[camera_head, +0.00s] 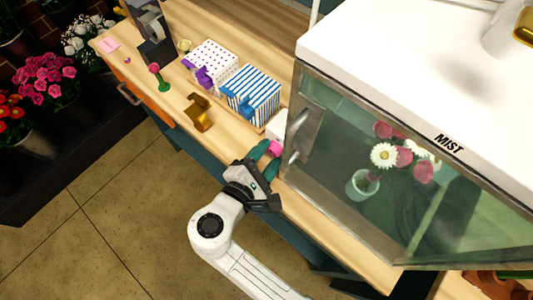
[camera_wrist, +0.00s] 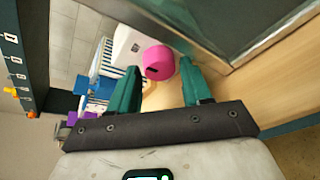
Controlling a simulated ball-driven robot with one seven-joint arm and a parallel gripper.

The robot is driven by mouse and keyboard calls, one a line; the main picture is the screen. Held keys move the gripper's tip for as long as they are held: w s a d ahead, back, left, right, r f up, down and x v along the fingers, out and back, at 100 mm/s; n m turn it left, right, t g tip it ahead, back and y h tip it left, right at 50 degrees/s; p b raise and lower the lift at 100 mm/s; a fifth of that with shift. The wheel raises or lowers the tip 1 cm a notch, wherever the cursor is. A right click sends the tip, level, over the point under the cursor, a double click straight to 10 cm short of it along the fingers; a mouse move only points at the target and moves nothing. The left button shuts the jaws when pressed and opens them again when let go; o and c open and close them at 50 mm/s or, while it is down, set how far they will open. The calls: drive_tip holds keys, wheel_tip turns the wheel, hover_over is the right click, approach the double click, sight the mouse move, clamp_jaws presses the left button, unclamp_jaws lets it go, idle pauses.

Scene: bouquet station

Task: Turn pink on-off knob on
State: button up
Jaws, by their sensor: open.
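The pink knob (camera_wrist: 159,63) sits on a small white box (camera_wrist: 127,45) and has a short dark mark on its face. In the head view the knob (camera_head: 275,147) shows just beyond my fingertips, beside the glass mist cabinet, partly covered by my gripper. My gripper (camera_head: 264,151) has two green fingers. In the wrist view my gripper (camera_wrist: 160,80) is open, with the knob ahead of the gap between the fingertips. Whether a finger touches the knob cannot be told.
The glass cabinet marked MIST (camera_head: 420,190) stands close on the right, with its handle (camera_head: 299,136) near my gripper. A blue-striped box (camera_head: 252,93), a dotted box (camera_head: 212,62) and a gold holder (camera_head: 199,113) stand on the wooden counter to the left.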

drive_tip(key=shift+c, duration=0.2)
drive_tip(key=c, duration=0.7)
drive_tip(key=shift+f, duration=0.1)
drive_tip(key=m+b, duration=0.1)
drive_tip(key=b, duration=0.1)
drive_tip(key=m+t+b, duration=0.1)
drive_tip(key=m+b, duration=0.1)
drive_tip(key=shift+d+f+t+y+b, duration=0.15)
drive_tip(key=shift+f+t+y+b, duration=0.15)
drive_tip(key=shift+y, duration=0.1)
drive_tip(key=shift+m+t+b, duration=0.3)
drive_tip(key=shift+m+b, duration=0.5)
drive_tip(key=shift+b, duration=0.45)
drive_tip(key=shift+s+m+y+b, duration=0.1)
drive_tip(key=shift+m+y+b, duration=0.2)
drive_tip(key=shift+m+b, duration=0.3)
drive_tip(key=shift+r+t, duration=0.1)
drive_tip(key=shift+t, duration=0.2)
